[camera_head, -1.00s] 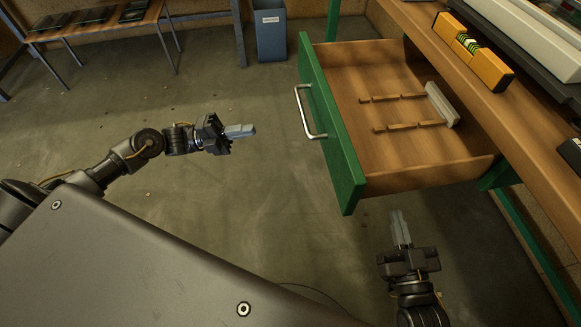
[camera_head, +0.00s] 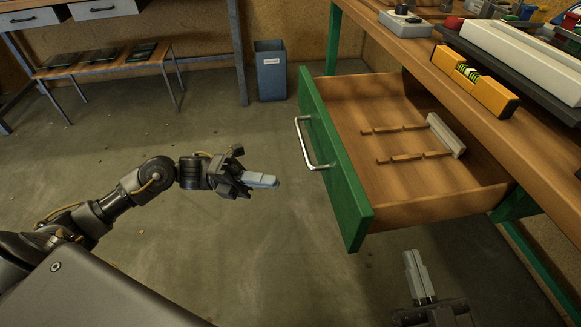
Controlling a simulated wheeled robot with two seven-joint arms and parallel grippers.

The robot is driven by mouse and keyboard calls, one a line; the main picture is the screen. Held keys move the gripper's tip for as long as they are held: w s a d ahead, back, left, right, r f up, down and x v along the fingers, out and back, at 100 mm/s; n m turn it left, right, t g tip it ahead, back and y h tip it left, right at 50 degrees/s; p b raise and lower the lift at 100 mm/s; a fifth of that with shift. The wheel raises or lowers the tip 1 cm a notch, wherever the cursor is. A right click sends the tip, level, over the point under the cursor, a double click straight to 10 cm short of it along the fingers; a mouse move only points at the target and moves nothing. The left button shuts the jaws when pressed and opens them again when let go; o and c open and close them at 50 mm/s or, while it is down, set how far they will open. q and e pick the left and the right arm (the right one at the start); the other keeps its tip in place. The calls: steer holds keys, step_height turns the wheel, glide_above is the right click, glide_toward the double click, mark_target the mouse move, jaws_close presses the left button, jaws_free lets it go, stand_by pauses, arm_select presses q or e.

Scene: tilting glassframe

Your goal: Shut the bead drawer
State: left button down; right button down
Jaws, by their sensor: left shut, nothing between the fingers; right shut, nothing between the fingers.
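The bead drawer (camera_head: 335,165) has a green front and wooden sides and stands pulled well out of the workbench. Its silver bar handle (camera_head: 304,143) is on the front, facing left. Inside lie wooden strips (camera_head: 412,155) joined to a pale block (camera_head: 446,134). My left gripper (camera_head: 262,180) is shut and empty, to the left of the drawer front and apart from it, pointing toward it a little below the handle. My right gripper (camera_head: 416,270) is shut and empty, below the drawer's near side in the picture, pointing up the picture.
The workbench top (camera_head: 400,45) runs along the right, bearing an orange spirit level (camera_head: 475,83) and a long pale bar (camera_head: 525,55). A blue bin (camera_head: 270,72) and a low wooden table (camera_head: 105,62) stand at the back. The floor left of the drawer is clear.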

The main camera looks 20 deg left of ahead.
arm_select(q)
steer(key=shift+w+d+r, duration=0.35)
steer(key=shift+w+d, duration=0.15)
steer(key=shift+d, duration=0.25)
steer(key=shift+w+d+r, duration=0.3)
steer(key=shift+w+d, duration=0.15)
steer(key=shift+d, duration=0.25)
steer(key=shift+w+d+r, duration=0.35)
steer(key=shift+w+d, duration=0.15)
steer(key=shift+d, duration=0.25)
